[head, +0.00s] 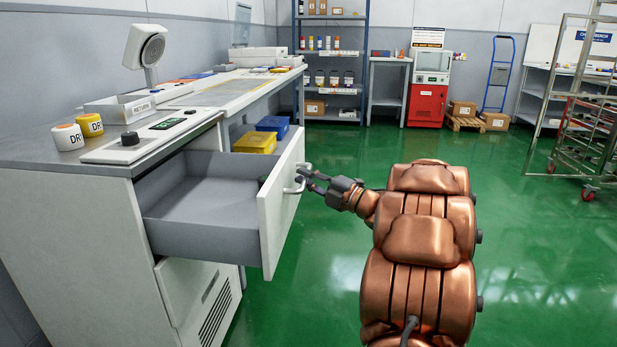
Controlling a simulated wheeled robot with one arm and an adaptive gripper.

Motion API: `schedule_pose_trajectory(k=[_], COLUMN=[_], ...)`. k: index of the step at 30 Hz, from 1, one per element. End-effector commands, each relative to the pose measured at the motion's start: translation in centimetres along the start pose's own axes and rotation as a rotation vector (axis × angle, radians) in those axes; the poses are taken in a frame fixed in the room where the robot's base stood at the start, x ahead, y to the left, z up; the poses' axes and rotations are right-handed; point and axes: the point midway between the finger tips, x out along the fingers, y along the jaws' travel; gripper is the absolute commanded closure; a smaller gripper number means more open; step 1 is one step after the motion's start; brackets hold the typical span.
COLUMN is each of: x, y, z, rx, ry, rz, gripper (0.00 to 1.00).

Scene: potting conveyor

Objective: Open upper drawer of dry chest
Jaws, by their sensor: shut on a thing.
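The dry chest (70,220) is a white cabinet with a grey top at the left in the head view. Its upper drawer (205,205) is pulled well out, and its grey inside looks empty. The drawer's white front (275,222) faces right and carries a pale bar handle (299,187). My gripper (306,180) is shut on this handle, with my copper arm reaching in from the lower right. The fingertips are small in view and partly overlap the handle. The lower front (190,295) with a vent is flush below.
A yellow bin (255,142) and a blue bin (273,126) sit beyond the drawer. The green floor (540,250) at right is clear up to a metal rack (590,120).

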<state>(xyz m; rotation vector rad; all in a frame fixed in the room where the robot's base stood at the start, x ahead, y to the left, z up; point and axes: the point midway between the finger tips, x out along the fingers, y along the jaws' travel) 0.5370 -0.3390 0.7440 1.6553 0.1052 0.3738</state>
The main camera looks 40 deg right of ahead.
Motion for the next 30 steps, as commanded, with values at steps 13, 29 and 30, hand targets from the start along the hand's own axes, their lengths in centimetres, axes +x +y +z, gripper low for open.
schedule_pose_trajectory(k=[13,29,30], x=[-0.16,-0.52,-0.80], y=[0.05,0.07,0.09], z=[0.18,0.14,0.16], rx=[-0.001,-0.001,-0.001], ry=[-0.005,-0.003,-0.004], rz=[0.000,0.001,0.001], gripper=[0.75,0.61,0.61])
